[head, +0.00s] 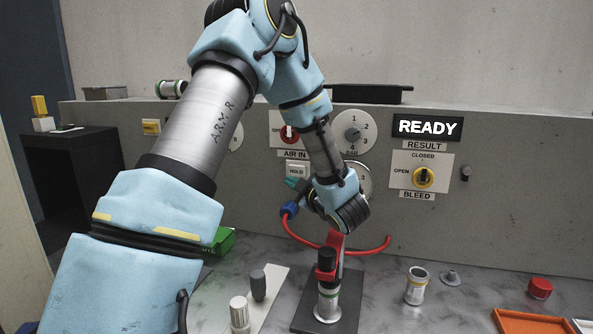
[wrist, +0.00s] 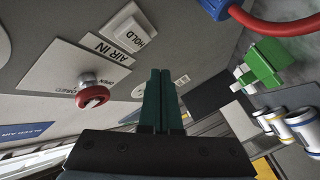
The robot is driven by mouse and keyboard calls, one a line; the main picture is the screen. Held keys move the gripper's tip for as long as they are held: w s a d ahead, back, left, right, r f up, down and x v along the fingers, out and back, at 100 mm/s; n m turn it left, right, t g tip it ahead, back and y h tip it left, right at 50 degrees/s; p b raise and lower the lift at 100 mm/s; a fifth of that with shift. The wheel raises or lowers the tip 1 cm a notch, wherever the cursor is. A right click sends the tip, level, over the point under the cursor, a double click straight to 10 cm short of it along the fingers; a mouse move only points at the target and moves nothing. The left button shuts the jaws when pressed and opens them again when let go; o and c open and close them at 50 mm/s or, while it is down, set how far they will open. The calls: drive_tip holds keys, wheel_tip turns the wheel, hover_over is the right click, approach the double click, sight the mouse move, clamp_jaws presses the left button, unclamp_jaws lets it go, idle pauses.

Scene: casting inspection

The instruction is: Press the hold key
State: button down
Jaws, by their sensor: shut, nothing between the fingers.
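The hold key (head: 297,170) is a white square key marked HOLD on the grey panel, below the AIR IN label. It also shows in the wrist view (wrist: 131,34), up and left of my fingertips. My gripper (head: 291,183) shows in the head view as a small teal tip just below the key. In the wrist view my gripper (wrist: 159,73) has its two dark green fingers together with nothing between them. The fingertips appear apart from the key in the wrist view; the exact gap is hard to tell.
A red knob (wrist: 92,97) sits on the panel beside the AIR IN label. A lit display (head: 427,127) reads READY. A red hose (head: 375,246) with a blue fitting runs below my wrist. A red clamp with a cylinder (head: 328,300) stands on a dark plate in front.

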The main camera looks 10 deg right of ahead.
sight(291, 172)
drive_tip(key=shift+w+d, duration=0.5)
drive_tip(key=shift+w, duration=0.4)
drive_tip(key=shift+w+d, duration=0.45)
drive_tip(key=shift+w, duration=0.4)
drive_tip(key=shift+b, duration=0.3)
idle(0.5)
drive_tip(key=shift+w+d, duration=0.2)
drive_tip(key=shift+w, duration=0.15)
drive_tip(key=shift+w+d+b, duration=0.15)
drive_tip(key=shift+w+b, duration=0.15)
idle(0.6)
drive_tip(key=shift+s, duration=0.1)
drive_tip(key=shift+s+a+b, duration=0.3)
drive_tip(key=shift+s+a, duration=0.1)
drive_tip(key=shift+s, duration=0.15)
drive_tip(key=s+a, duration=0.1)
drive_tip(key=s, duration=0.1)
drive_tip(key=s+a+b, duration=0.1)
drive_tip(key=s, duration=0.1)
drive_tip(key=shift+s+a, duration=0.2)
idle(0.5)
